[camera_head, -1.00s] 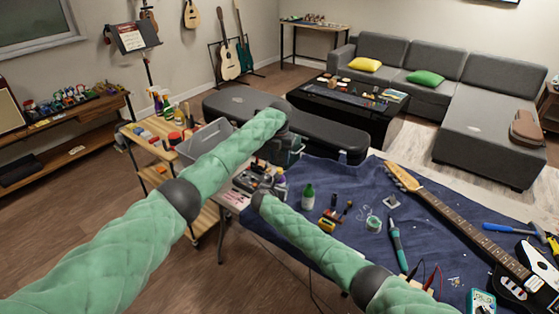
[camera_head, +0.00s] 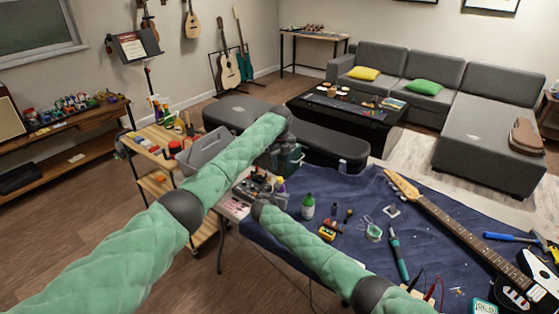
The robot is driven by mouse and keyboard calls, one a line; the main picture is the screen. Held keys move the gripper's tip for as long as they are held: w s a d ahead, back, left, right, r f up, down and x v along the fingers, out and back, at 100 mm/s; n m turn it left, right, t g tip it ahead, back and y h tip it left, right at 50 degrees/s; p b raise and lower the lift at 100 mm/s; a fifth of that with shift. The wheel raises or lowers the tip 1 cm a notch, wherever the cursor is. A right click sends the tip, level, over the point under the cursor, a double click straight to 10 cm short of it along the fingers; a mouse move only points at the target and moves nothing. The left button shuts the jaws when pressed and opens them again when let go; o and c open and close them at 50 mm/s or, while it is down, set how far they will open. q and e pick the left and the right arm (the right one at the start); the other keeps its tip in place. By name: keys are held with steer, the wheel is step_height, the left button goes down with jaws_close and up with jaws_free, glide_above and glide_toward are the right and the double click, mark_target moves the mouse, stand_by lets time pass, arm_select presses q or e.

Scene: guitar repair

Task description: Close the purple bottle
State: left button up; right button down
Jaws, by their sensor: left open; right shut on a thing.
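A small bottle with a purple body and a pale yellowish top (camera_head: 281,185) stands at the far left of the blue-covered worktable, just below my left gripper; I cannot tell for sure that it is the purple bottle or whether its top is closed. My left gripper (camera_head: 292,160) is open, pointing away from me, with its fingers mostly hidden by its own wrist. My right gripper (camera_head: 252,189) is lower, at the table's left end among small items. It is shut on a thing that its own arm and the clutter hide.
A green bottle (camera_head: 308,207), a yellow item (camera_head: 327,233), a green-handled tool (camera_head: 398,255) and an electric guitar (camera_head: 455,228) lie or stand on the blue cloth (camera_head: 352,192). A grey bin (camera_head: 205,150) on a wooden cart is left of the table. Dark cases stand behind.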

arm_select(q)
steer(key=n, duration=0.5)
steer(key=shift+r+n, duration=0.2)
steer(key=shift+n, duration=0.1)
steer(key=n, duration=0.5)
steer(key=shift+r+n, duration=0.15)
steer(key=shift+n, duration=0.15)
steer(key=n, duration=0.5)
steer(key=shift+a+r+n, duration=0.1)
steer(key=shift+a+n, duration=0.05)
steer(key=shift+n, duration=0.15)
steer(key=n, duration=0.5)
steer(key=shift+r+n, duration=0.1)
steer(key=shift+n, duration=0.2)
steer(key=n, duration=0.5)
steer(key=shift+a, duration=0.1)
steer(key=n, duration=1.1)
steer(key=shift+s+a+n, duration=0.1)
steer(key=shift+n, duration=0.2)
steer(key=n, duration=0.6)
